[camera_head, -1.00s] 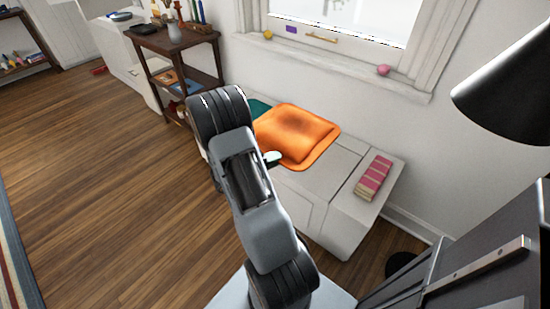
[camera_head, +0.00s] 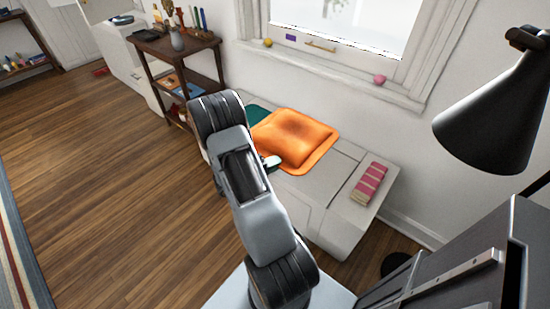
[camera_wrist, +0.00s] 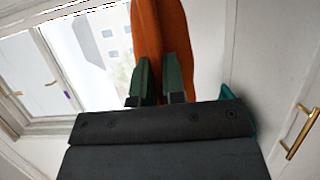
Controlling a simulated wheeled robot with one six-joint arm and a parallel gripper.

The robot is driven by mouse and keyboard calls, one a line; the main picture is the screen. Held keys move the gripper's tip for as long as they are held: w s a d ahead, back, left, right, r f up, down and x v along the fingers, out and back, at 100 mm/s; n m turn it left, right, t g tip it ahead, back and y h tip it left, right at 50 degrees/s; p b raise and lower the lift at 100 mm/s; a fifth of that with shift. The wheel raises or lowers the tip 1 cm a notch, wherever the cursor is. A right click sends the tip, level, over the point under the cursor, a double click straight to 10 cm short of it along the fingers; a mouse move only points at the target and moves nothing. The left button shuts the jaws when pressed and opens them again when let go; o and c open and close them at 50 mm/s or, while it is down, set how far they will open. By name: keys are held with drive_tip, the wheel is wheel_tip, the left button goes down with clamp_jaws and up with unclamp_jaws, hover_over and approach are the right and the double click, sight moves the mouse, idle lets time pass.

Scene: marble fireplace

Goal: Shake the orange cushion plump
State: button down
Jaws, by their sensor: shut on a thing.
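The orange cushion (camera_head: 293,137) is at the white bench under the window in the head view, its flat edge toward the front. In the wrist view the cushion (camera_wrist: 163,40) stands out from between the two dark green fingers of my gripper (camera_wrist: 159,80). My gripper is shut on the cushion's edge. In the head view my arm hides most of the gripper; a pale part of it (camera_head: 272,163) shows at the cushion's near left edge. Whether the cushion rests on the bench or is slightly raised, I cannot tell.
The white bench (camera_head: 325,205) also bears a pink striped item (camera_head: 369,182) at its right end and a teal piece (camera_head: 257,114) behind the cushion. A black lamp (camera_head: 490,115) hangs at the right. A dark wooden shelf (camera_head: 178,48) stands at the left.

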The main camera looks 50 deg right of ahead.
wheel_tip(320, 180, up, 5)
drive_tip(key=p, duration=0.7)
wheel_tip(320, 180, down, 7)
drive_tip(key=b, duration=0.4)
wheel_tip(320, 180, up, 7)
drive_tip(key=p, duration=0.7)
wheel_tip(320, 180, down, 7)
drive_tip(key=b, duration=0.4)
